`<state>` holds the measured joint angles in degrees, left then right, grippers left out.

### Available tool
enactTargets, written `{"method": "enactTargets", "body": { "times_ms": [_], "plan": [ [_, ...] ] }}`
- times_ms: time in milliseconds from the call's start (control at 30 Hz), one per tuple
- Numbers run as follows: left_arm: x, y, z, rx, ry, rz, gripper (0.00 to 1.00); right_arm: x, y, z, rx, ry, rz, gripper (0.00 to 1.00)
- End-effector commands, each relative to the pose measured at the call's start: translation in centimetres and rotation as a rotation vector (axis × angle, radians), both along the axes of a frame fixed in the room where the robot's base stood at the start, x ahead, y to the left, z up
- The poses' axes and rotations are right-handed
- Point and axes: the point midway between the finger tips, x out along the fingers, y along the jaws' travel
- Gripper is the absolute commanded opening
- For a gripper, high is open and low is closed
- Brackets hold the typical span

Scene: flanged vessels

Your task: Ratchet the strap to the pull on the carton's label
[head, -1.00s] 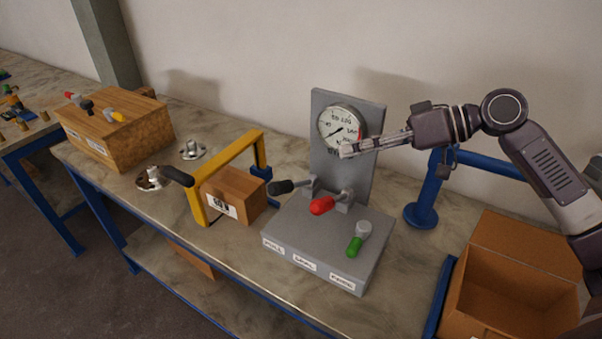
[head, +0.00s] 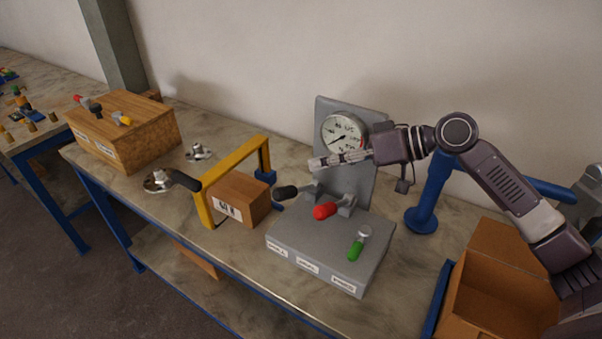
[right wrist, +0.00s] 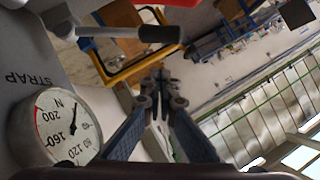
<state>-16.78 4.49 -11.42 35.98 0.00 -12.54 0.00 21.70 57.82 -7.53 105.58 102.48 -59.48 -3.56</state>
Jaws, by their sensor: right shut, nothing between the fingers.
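The strap station is a grey box (head: 312,247) with an upright plate carrying a round dial gauge (head: 343,132). The gauge also shows in the right wrist view (right wrist: 55,130), beside the word STRAP. On the box are a black-gripped lever (head: 286,192), a red-gripped lever (head: 325,211) and a green-gripped lever (head: 356,248). A brown carton (head: 243,198) with a white label (head: 227,208) sits under a yellow arch (head: 233,166). My right gripper (head: 312,164) is shut and empty, in front of the plate and above the black lever. My left gripper is out of view.
A wooden box (head: 130,135) with small levers stands at the left, near chrome fittings (head: 158,181) with a black handle. A blue post (head: 428,195) stands right of the station. An open cardboard box (head: 500,290) is at the lower right.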

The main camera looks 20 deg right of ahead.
Motion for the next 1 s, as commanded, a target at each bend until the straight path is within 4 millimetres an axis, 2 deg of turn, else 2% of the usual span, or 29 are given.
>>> {"method": "enactTargets", "body": {
  "times_ms": [33, 133, 300, 500, 867, 1000],
  "plan": [
    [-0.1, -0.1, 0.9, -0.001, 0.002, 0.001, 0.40, 0.6, 1.0, 0.1, 0.005, -0.001, 0.002, 0.00],
    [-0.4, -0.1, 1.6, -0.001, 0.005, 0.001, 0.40, 1.6, 2.4, -0.8, 0.003, -0.001, 0.002, 0.00],
    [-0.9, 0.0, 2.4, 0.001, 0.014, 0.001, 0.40, 1.1, 3.6, -3.2, 0.001, 0.004, 0.001, 0.00],
    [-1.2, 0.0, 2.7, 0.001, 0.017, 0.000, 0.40, 1.0, 4.2, -4.4, -0.001, 0.000, -0.001, 0.00],
    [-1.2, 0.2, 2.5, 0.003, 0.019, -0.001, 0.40, 0.9, 4.3, -4.6, -0.001, 0.000, -0.001, 0.00],
    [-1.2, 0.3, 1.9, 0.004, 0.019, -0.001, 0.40, 0.3, 5.2, -5.9, 0.001, 0.001, 0.002, 0.00]
  ]
}}
